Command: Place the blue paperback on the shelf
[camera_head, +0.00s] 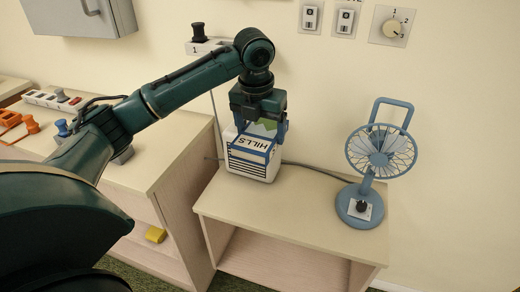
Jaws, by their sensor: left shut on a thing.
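The blue paperback (262,141) has "HILLS" upside down on its cover and a green patch near its top. My left gripper (260,122) is shut on its upper part and points down from above. The book is in front of a white box with dark slots (250,170) on a low wooden unit (300,211); I cannot tell if they touch. This unit has an open space below its top. A taller wooden cabinet (178,155) stands to the left, with an open compartment low down. I cannot tell which surface is the shelf. My right gripper is out of view.
A blue desk fan (380,155) stands on the right of the low unit, with clear top between it and the white box. A cable runs behind. A power strip (52,99) and orange items (14,122) lie on the cabinet. A yellow block (156,234) is lower down.

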